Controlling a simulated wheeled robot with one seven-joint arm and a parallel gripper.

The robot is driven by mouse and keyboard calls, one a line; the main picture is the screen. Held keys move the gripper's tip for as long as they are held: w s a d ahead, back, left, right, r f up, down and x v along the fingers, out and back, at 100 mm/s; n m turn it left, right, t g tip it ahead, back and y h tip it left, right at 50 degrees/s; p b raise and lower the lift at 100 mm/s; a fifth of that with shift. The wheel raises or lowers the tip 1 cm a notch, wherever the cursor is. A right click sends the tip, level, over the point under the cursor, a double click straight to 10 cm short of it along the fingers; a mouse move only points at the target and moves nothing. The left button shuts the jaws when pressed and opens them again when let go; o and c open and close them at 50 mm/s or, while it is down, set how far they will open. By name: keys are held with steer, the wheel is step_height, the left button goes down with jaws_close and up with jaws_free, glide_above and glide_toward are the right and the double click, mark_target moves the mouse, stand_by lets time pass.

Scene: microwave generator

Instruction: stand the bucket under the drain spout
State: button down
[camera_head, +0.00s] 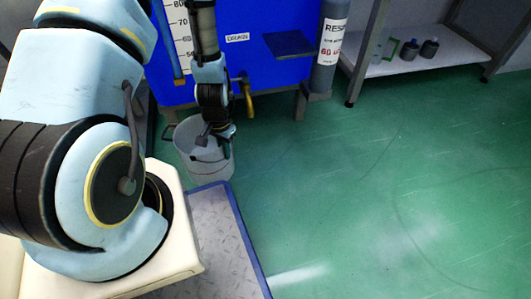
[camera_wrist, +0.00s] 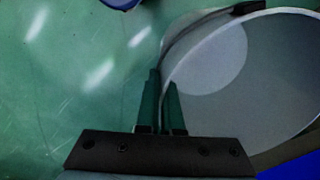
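The grey bucket (camera_head: 187,139) is upright in front of the blue tank, just left of and nearer than the yellow drain spout (camera_head: 248,97). My gripper (camera_head: 213,143) reaches down at the bucket's rim from above. In the wrist view my gripper (camera_wrist: 163,78) has its two dark fingers close together, one on each side of the bucket's (camera_wrist: 265,85) rim wall. The bucket looks empty inside. Whether its base touches the floor cannot be told. The spout is not visible in the wrist view.
The blue tank (camera_head: 275,78) carries a DRAIN label (camera_head: 237,37) and a level scale. A grey RESIN cylinder (camera_head: 329,45) stands at its right. A blue-edged metal plate (camera_head: 225,230) lies in front of the bucket. A shelf (camera_head: 425,62) stands back right. Green floor (camera_head: 380,200) at right is clear.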

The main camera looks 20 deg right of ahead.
steer(key=s+d+f+b, duration=0.1)
steer(key=d+b, duration=0.2)
steer(key=d, duration=0.5)
steer(key=s+d+f+b, duration=0.1)
steer(key=d+f+b, duration=0.1)
steer(key=d, duration=0.6)
steer(key=shift+f+b, duration=0.25)
steer(key=shift+b, duration=0.6)
steer(key=shift+d, duration=0.1)
steer(key=c, duration=1.5)
jaws_free()
steer(key=shift+f, duration=0.15)
steer(key=shift+c, duration=0.2)
steer(key=o, duration=0.5)
steer(key=shift+c, duration=0.2)
